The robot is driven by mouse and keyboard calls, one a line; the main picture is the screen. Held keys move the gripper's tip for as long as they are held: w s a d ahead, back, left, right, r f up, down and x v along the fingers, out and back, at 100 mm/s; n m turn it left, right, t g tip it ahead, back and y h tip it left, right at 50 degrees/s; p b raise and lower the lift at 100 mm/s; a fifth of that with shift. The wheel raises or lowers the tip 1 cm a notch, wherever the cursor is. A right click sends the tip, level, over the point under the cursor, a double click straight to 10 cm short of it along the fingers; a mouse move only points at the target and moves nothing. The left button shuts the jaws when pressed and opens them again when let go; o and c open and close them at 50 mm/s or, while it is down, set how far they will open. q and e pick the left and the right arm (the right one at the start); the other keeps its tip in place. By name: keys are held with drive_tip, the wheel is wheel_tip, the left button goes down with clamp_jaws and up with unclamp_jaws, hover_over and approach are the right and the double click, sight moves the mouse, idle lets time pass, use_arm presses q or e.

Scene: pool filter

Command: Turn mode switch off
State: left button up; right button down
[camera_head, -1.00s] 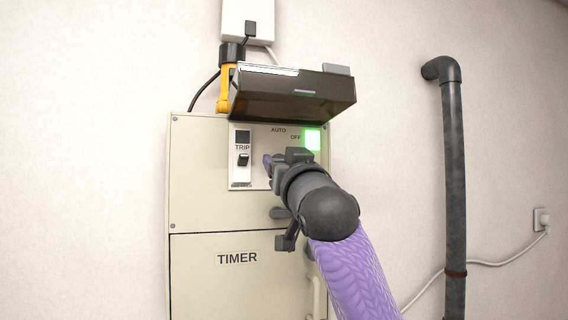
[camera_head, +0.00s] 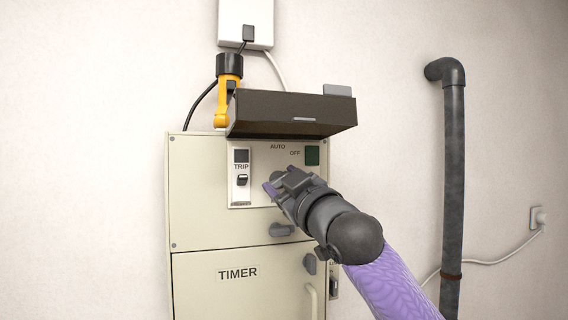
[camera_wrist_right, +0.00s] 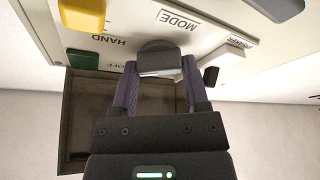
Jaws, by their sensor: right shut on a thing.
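The mode switch (camera_wrist_right: 158,55) is a dark grey knob on the cream control panel, beside a MODE label in the right wrist view. My right gripper (camera_wrist_right: 160,78) has its two purple fingers on either side of the knob and is shut on it. In the head view my right gripper (camera_head: 281,184) covers the knob, below the AUTO and OFF lettering (camera_head: 295,153). The square indicator (camera_head: 312,156) beside OFF is dark green and unlit; it also shows in the wrist view (camera_wrist_right: 83,59). My left gripper is not in view.
A dark flip-up cover (camera_head: 290,112) stands open above the panel. A TRIP switch (camera_head: 242,180) sits left of my gripper, and a TIMER door (camera_head: 240,290) lies below.

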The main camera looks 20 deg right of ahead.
drive_tip(key=shift+n+g+y+p, duration=0.4)
drive_tip(key=shift+n+y+p, duration=0.1)
drive_tip(key=shift+n+p, duration=1.05)
drive_tip(key=shift+c, duration=0.4)
unclamp_jaws()
drive_tip(key=b+v, duration=0.5)
drive_tip(key=v, duration=0.5)
drive_tip(key=shift+b, duration=0.35)
